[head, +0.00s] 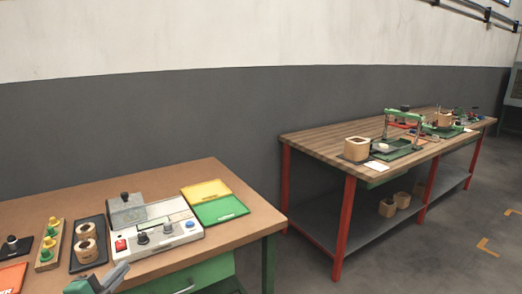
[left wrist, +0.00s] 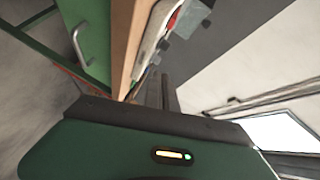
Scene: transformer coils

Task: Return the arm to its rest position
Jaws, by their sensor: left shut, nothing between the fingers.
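My left gripper (head: 118,274) shows at the bottom edge of the head view, in front of the near bench's front edge. It is shut and empty, apart from the things on the bench. In the left wrist view its dark fingers (left wrist: 156,92) stand together above the green wrist housing (left wrist: 150,152). The rest of my left arm is out of the head view. My right gripper is in neither view.
The near bench (head: 240,232) bears a grey-white tester (head: 158,236), coils on a black tray (head: 87,252), and yellow (head: 206,190) and green (head: 219,209) trays. A longer red-legged bench (head: 320,143) stands at right. Bare floor lies between and in front.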

